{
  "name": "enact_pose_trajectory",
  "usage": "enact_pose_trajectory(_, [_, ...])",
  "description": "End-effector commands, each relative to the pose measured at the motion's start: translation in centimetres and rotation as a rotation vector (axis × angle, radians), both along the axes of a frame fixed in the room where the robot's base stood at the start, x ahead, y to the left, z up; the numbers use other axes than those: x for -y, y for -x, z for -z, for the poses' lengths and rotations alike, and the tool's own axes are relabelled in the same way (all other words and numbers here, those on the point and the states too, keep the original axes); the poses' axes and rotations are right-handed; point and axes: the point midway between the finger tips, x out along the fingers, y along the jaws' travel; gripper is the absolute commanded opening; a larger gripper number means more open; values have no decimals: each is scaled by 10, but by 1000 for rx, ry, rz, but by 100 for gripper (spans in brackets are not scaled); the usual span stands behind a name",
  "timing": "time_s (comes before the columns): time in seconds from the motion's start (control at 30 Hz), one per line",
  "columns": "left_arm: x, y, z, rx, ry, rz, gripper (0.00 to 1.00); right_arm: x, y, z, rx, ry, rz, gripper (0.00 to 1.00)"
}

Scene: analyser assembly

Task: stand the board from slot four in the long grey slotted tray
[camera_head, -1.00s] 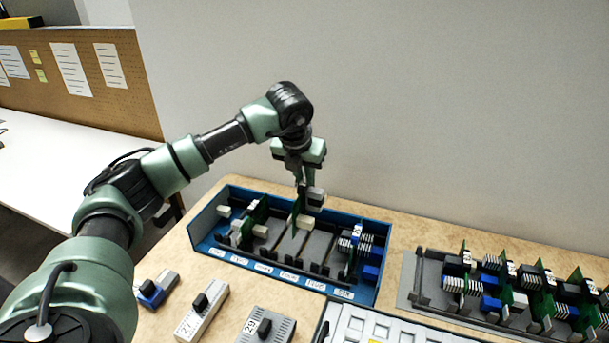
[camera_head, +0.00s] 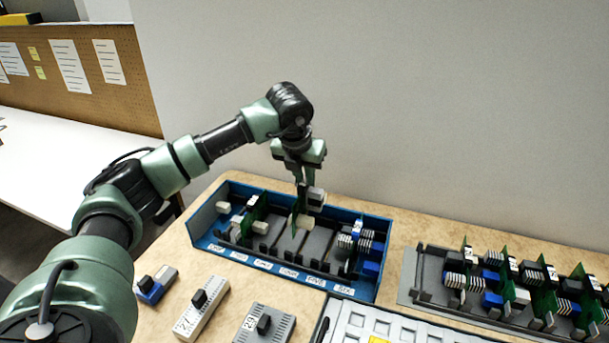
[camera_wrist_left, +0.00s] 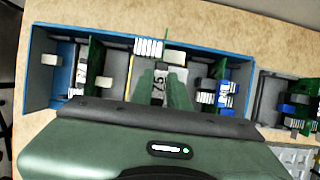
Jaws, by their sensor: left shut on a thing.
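My left gripper (camera_head: 301,183) is shut on a green board (camera_head: 297,222) with pale and grey blocks on it. The board hangs upright over the middle of the blue slotted rack (camera_head: 207,222); I cannot tell whether its lower edge is clear of the slots. In the left wrist view the gripper (camera_wrist_left: 165,85) covers part of the board, and a grey block with a number shows between the fingers. The long grey slotted tray (camera_head: 408,287) stands apart at the right and holds several upright green boards. My right gripper is not in view.
Another green board (camera_head: 253,212) stands in the rack's left part, and boards with striped and blue blocks (camera_head: 371,247) stand at its right end. Numbered modules (camera_head: 203,306) and a grey panel (camera_head: 352,325) lie in front. A wall stands behind the table.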

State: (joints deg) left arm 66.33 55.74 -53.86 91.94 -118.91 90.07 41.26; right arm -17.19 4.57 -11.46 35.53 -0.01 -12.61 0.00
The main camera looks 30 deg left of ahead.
Motion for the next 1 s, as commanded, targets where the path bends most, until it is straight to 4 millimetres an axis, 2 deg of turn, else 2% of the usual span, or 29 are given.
enact_pose_trajectory(1.0, [0,0,15,1,0,0,0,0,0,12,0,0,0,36])
